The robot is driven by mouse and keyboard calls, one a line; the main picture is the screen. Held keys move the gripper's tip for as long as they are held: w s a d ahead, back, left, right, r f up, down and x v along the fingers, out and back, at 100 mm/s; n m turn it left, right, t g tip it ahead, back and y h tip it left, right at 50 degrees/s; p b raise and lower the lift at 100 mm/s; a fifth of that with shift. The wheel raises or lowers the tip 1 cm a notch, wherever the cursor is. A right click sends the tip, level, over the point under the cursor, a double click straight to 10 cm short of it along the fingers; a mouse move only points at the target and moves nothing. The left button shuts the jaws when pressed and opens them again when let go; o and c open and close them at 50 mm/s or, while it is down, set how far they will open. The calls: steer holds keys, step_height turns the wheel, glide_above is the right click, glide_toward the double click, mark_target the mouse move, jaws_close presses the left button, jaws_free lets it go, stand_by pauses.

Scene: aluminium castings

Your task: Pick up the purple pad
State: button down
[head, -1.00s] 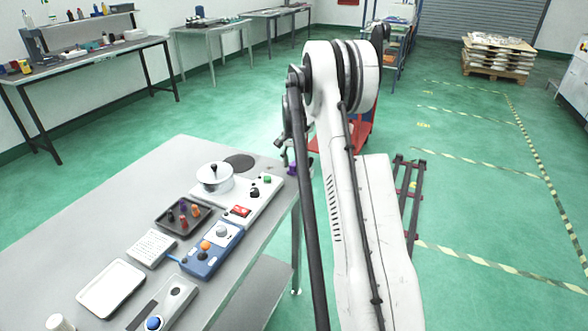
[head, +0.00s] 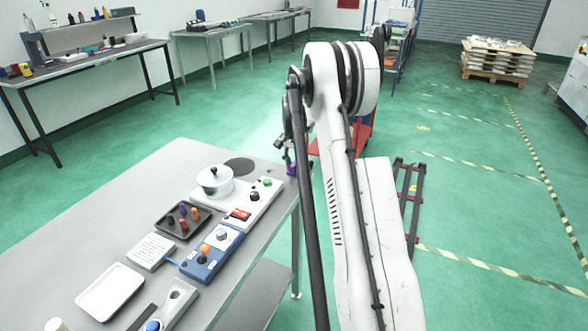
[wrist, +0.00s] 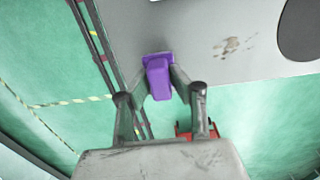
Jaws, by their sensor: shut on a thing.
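The purple pad (wrist: 158,78) shows in the wrist view as a small purple block with a wider far end, between the two fingers of my gripper (wrist: 160,82). My gripper is shut on it, one finger on each side. The pad overlaps the edge of the grey table (wrist: 205,22) in this view; I cannot tell whether it touches the table. In the head view only a small purple part (head: 291,170) shows at the table's far right corner, with my arm hiding most of the gripper.
On the table (head: 95,223) stand a lidded pot (head: 215,181), a dark tray (head: 170,230) with small coloured pieces, a blue control box (head: 210,254) and a white tray (head: 110,291). A red cart (head: 362,138) stands on the floor behind my arm.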

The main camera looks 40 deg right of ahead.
mark_target(294, 163)
step_height(294, 163, up, 3)
steer(key=a+r, duration=0.7)
steer(key=a, duration=0.4)
steer(key=shift+w+a+b, duration=0.25)
steer(key=shift+a+b, duration=0.1)
